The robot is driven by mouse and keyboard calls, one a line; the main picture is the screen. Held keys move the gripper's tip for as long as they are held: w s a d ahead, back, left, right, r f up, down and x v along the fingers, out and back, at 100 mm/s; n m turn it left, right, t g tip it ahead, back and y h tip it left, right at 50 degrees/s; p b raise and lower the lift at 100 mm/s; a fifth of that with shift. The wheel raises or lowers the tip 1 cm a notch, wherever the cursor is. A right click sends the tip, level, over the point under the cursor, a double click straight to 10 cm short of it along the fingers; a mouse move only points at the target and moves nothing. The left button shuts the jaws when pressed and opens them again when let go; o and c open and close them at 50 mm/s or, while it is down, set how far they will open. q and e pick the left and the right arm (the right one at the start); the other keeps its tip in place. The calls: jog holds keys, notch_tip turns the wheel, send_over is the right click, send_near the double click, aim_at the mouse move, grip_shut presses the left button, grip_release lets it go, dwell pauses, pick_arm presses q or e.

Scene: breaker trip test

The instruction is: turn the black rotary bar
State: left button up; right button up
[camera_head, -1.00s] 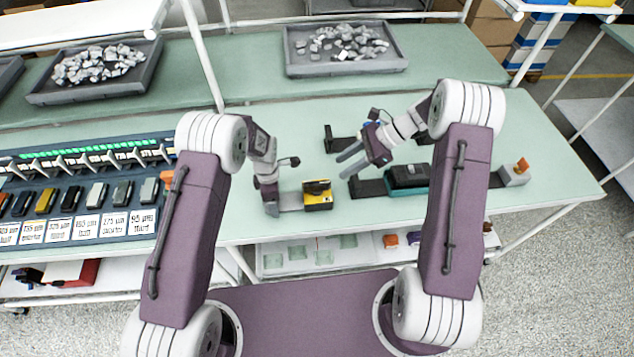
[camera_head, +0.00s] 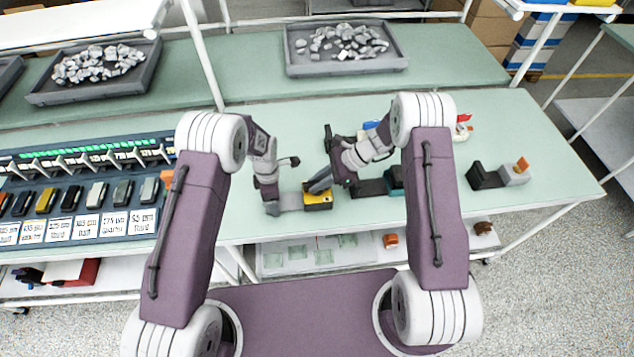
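A yellow block (camera_head: 318,203) sits on the green table in front of me, at the right end of a grey strip (camera_head: 291,201). The black rotary bar on its top is now hidden behind my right gripper. My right gripper (camera_head: 318,184) reaches in from the right, its fingers at the top of the yellow block. I cannot tell whether they touch or grip the bar. My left gripper (camera_head: 270,203) points down at the left end of the grey strip; whether its fingers are closed on it is unclear.
A black and teal fixture (camera_head: 370,188) lies just right of the yellow block, partly behind my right arm. A grey block with an orange top (camera_head: 518,172) stands further right. A rack of labelled modules (camera_head: 85,200) fills the left. Trays of grey pieces (camera_head: 345,65) stand behind.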

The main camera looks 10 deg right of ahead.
grip_shut()
jog(key=n+g, duration=0.3)
jog(key=n, duration=0.1)
jog(key=shift+h, duration=0.3)
jog(key=n+g+h, duration=0.1)
jog(key=n, duration=0.1)
jog(key=n+g, duration=0.2)
jog(key=shift+w+n+h, duration=0.1)
jog(key=shift+n+h, duration=0.2)
jog(key=shift+h, duration=0.1)
jog(key=shift+n, duration=0.3)
jog(key=o, duration=0.7)
grip_release()
